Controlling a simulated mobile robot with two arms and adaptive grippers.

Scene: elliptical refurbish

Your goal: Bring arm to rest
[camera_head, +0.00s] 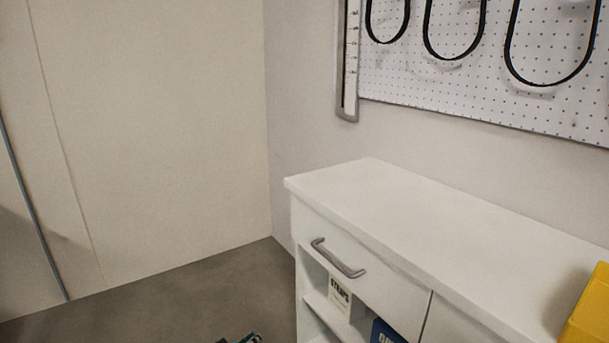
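A small dark piece with a teal edge (245,339) shows at the bottom edge, left of the cabinet. It is cut off by the frame, and I cannot tell whether it belongs to one of my arms.
A white cabinet (400,205) with a closed drawer and open shelves stands against the wall. A yellow object (592,310) sits on its right end. Belts hang on a pegboard (480,75) above. The cabinet top is otherwise clear, and the grey floor (190,300) left of it looks free.

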